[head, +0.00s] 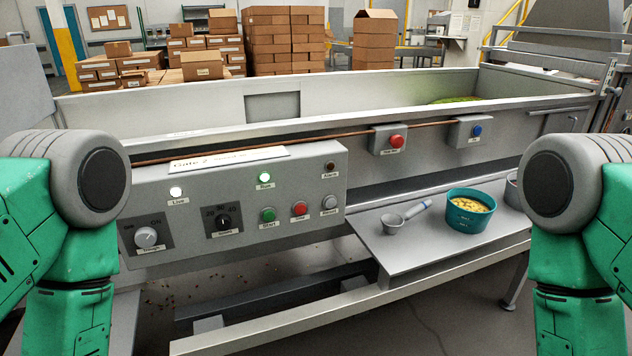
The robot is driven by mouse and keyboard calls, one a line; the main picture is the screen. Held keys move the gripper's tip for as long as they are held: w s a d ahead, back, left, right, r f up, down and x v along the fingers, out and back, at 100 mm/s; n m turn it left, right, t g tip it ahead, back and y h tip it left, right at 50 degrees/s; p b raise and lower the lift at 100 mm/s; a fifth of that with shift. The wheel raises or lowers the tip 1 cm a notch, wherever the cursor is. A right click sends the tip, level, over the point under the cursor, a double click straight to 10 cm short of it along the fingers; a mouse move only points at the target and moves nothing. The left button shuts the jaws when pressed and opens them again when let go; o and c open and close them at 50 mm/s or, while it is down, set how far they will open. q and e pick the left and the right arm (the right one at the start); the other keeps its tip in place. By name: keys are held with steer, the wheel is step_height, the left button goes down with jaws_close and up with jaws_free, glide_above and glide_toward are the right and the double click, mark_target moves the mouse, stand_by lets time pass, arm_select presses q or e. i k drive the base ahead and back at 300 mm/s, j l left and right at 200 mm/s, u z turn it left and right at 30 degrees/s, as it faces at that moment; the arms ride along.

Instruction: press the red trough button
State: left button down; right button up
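A red button (397,141) sits on a small grey box on the front wall of the long metal trough (300,122). A blue button (477,131) is on a similar box to its right. Another red button (299,208) is on the grey control panel (250,180) at the left, between a green button (268,214) and a grey one (329,202). My green arms show at the left and right edges, apart from all buttons. Neither gripper is in view. The small labels under the buttons are hard to read.
A grey shelf (420,255) below the trough holds a metal scoop (393,223) and a teal bucket (463,218) of yellow pieces. Another grey container (512,192) is partly hidden by my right arm. Cardboard boxes (290,45) are stacked behind the trough.

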mark_target(299, 208)
steer(key=i+l+u, duration=0.2)
steer(key=i+l, duration=0.7)
